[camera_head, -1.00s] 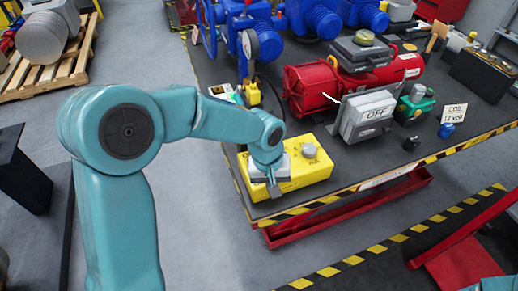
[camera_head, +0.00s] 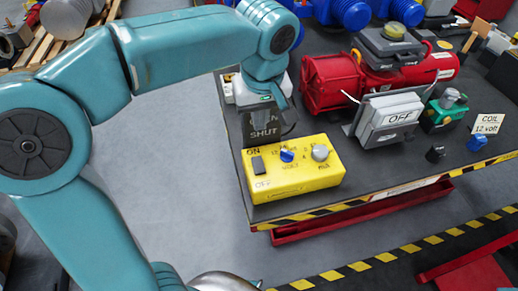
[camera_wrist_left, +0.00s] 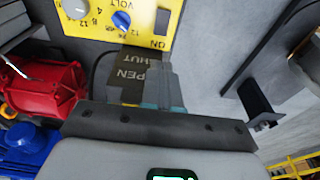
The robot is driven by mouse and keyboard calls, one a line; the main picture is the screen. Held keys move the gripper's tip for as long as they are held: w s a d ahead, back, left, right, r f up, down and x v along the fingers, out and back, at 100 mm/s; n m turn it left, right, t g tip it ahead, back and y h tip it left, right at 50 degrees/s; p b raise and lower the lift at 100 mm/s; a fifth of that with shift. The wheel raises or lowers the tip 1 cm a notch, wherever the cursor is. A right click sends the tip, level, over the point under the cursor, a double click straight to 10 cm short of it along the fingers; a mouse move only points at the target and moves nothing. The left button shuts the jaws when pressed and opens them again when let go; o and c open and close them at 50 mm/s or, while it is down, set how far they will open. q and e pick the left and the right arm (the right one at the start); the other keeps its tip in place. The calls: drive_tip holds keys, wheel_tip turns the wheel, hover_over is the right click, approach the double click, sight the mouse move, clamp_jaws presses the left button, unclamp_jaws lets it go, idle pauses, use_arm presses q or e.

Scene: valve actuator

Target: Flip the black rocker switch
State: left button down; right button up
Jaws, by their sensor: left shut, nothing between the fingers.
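The yellow control box (camera_head: 318,178) sits at the near left corner of the workbench. Its black rocker switch (camera_head: 259,165) is at the box's left end, between the letters ON and OFF. I cannot tell which side is pressed. A blue volt knob (camera_head: 287,155) and a grey knob (camera_head: 320,152) are to its right. In the left wrist view the switch (camera_wrist_left: 162,20) is at the top, beyond the fingertips. My left gripper (camera_wrist_left: 160,72) is shut and empty, apart from the switch. In the head view its fingers are mostly hidden beyond the box.
A dark plate (camera_head: 262,128) lettered SHUT, with OPEN also showing in the wrist view, is beside the box. A grey OFF box (camera_head: 388,115) and a red cylinder (camera_head: 335,82) stand behind to the right.

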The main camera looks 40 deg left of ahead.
sight(257, 159)
use_arm(q)
drive_tip(key=f, duration=0.4)
drive_tip(key=a+f, duration=0.1)
drive_tip(key=f, duration=0.3)
drive_tip(key=w+f, duration=0.1)
drive_tip(key=f, duration=0.3)
drive_tip(key=shift+a+f, duration=0.25)
drive_tip(key=shift+f, duration=0.05)
drive_tip(key=shift+w+f, duration=0.2)
drive_tip(key=shift+f, duration=0.45)
